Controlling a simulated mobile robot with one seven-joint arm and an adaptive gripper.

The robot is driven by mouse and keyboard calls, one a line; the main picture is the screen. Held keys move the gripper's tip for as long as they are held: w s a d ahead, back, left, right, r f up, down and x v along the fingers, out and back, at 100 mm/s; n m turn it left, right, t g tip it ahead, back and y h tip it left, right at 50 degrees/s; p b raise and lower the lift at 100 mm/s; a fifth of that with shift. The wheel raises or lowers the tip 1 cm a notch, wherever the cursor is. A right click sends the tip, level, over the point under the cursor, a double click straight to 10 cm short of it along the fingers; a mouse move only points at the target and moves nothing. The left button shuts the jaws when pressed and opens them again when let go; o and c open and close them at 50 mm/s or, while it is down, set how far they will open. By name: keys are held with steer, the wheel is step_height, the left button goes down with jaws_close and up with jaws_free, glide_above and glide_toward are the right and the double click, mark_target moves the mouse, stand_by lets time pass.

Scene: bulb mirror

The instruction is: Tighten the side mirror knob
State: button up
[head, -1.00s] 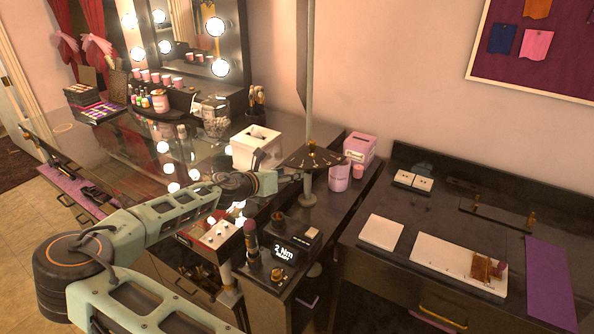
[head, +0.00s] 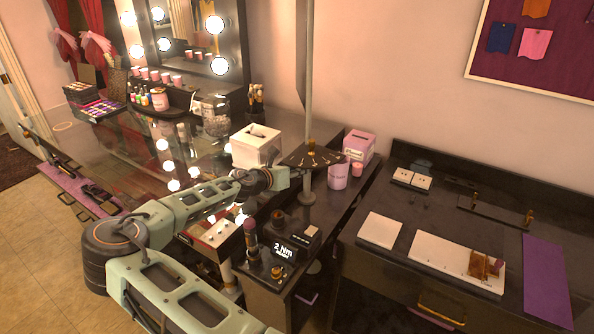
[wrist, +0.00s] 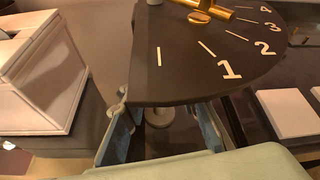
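The side mirror's stand is a thin silver pole (head: 308,75) with a dark dial plate (head: 312,157) around it. In the wrist view the dial plate (wrist: 205,70) carries pale marks and numbers 1 to 4, with a gold pointer piece (wrist: 206,12) on top. Below the plate a silver round part (wrist: 158,114) of the stand shows; I cannot tell for certain that it is the knob. My gripper (wrist: 163,130) is open, with one blue-padded finger on each side of that silver part. The plate hides part of the fingers. No contact shows.
A white tissue box (head: 256,148) stands left of the pole. A pink cup (head: 338,176) and pink box (head: 359,146) stand close on the right. In front are a dark "2 Nm" display (head: 285,250) and upright tools. A dark side table (head: 375,266) is at right.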

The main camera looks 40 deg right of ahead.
steer(key=c, duration=0.4)
steer(key=shift+c, duration=0.2)
steer(key=shift+m+b, duration=0.3)
steer(key=m+t+b, duration=0.3)
steer(key=m+b, duration=0.3)
steer(key=b, duration=0.4)
steer(key=m+t+h+b, duration=0.1)
steer(key=m+t+b, duration=0.2)
steer(key=m+b, duration=0.4)
steer(key=m+t+h+b, duration=0.1)
steer(key=m+t+b, duration=0.2)
steer(key=m+b, duration=0.4)
steer(key=shift+s+f+b, duration=0.1)
steer(key=shift+f+b, duration=0.3)
steer(key=shift+b, duration=3.25)
steer(key=shift+r, duration=0.1)
